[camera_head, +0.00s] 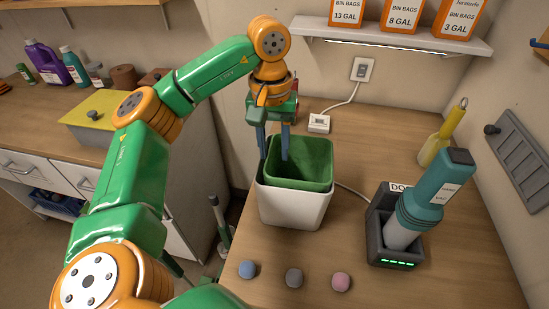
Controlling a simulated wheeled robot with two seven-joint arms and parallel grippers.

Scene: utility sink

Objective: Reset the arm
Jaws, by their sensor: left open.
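My left arm comes in from the lower left, bends upward and reaches over the counter. The other finger shows at the bin's left edge. My right gripper is not in view.
A blue ball (247,269), a grey ball (294,277) and a pink ball (340,281) lie along the front. A teal handheld device (436,191) stands in a dark dock (378,218). A shelf (390,36) holds orange boxes.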

